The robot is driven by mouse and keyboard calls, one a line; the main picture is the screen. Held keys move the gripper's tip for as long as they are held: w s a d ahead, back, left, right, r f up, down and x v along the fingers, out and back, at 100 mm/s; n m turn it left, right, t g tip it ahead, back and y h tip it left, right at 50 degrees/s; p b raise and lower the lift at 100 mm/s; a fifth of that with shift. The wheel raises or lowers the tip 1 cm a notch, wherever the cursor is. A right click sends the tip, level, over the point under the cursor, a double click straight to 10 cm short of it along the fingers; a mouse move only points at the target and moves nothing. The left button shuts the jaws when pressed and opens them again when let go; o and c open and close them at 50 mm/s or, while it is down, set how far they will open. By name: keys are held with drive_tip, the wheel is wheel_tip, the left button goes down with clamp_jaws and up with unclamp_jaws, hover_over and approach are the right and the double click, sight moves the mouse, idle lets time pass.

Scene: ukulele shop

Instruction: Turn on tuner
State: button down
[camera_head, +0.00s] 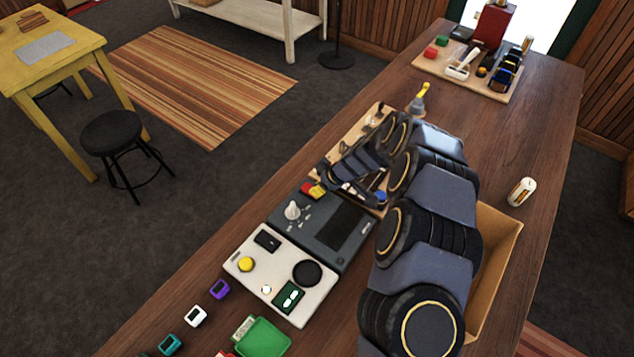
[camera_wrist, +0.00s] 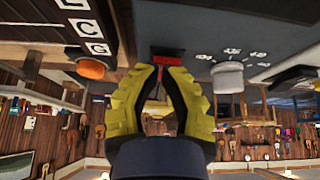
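A grey device (camera_head: 322,228) lies on the wooden counter. It has a white knob (camera_head: 292,210) with markings, a dark screen (camera_head: 342,226) and a red switch (camera_head: 306,188) near its far left corner. I cannot read a name on it. My gripper (camera_head: 318,191) is low over that corner, its yellow fingertips right beside the red switch. The white knob (camera_wrist: 228,76) is to the right.
A white device (camera_head: 282,275) with a yellow button adjoins the grey one. A cardboard box (camera_head: 497,262) is partly hidden behind my arm.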

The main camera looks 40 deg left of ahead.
drive_tip(key=shift+a, duration=0.1)
idle(0.3)
drive_tip(key=shift+a+r, duration=0.2)
drive_tip(key=shift+a, duration=0.4)
drive_tip(key=shift+r, duration=0.25)
wheel_tip(320, 180, up, 4)
drive_tip(key=shift+d+r, duration=0.1)
drive_tip(key=d+r, duration=0.6)
drive_tip(key=d, duration=0.1)
drive_tip(key=shift+r, duration=0.25)
